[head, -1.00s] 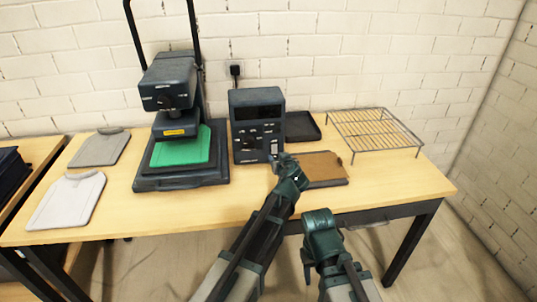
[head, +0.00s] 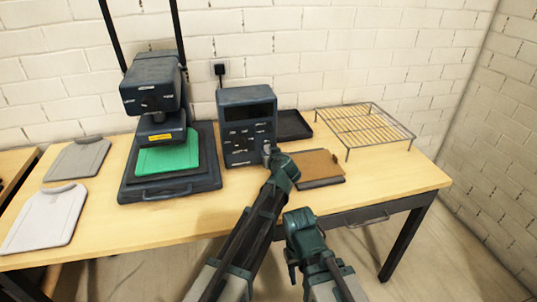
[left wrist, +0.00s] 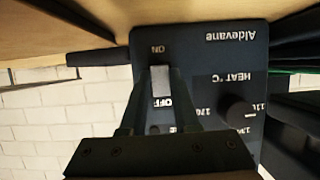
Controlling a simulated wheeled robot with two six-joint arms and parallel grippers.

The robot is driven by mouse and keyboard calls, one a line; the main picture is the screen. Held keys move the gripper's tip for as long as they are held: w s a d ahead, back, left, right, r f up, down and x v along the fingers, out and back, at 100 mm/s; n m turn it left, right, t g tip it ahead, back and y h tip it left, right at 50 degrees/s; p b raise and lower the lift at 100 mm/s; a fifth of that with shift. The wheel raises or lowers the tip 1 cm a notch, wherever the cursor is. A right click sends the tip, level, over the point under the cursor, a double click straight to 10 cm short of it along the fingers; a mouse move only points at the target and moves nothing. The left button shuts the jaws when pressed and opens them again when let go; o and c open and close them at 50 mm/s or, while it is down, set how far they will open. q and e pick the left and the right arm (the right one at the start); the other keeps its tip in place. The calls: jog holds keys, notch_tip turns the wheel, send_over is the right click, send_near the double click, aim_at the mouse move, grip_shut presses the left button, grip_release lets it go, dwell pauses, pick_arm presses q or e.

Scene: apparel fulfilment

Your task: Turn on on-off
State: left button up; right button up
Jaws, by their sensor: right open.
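The dark control box (head: 247,125) stands on the table, with a display, knobs and small labels. In the left wrist view its panel (left wrist: 215,65) appears upside down. Its pale on-off switch (left wrist: 161,84) sits between the ON and OFF labels; which way it is set I cannot tell. My left gripper (head: 268,151) is at the box's lower right front. In the left wrist view its two fingers (left wrist: 160,95) stand apart, one on each side of the switch; contact is unclear. My right gripper (head: 292,272) is open and empty, low in front of the table edge.
A heat press (head: 155,85) with a green piece (head: 168,154) on its bed stands left of the box. A brown board (head: 316,163), black tray (head: 293,125) and wire rack (head: 362,125) lie to the right. Grey (head: 76,159) and white (head: 43,218) shirt-shaped pieces lie left.

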pick_arm(q)
grip_shut()
jog(key=shift+f+t+b, duration=0.4)
jog(key=shift+f+b, duration=0.05)
jog(key=shift+b, duration=0.6)
jog(key=shift+r+b, duration=0.1)
jog(key=shift+b, duration=0.4)
jog(key=shift+r+t, duration=0.15)
jog(key=shift+t, duration=0.15)
jog(key=o, duration=0.9)
grip_release()
jog(key=shift+c, duration=0.2)
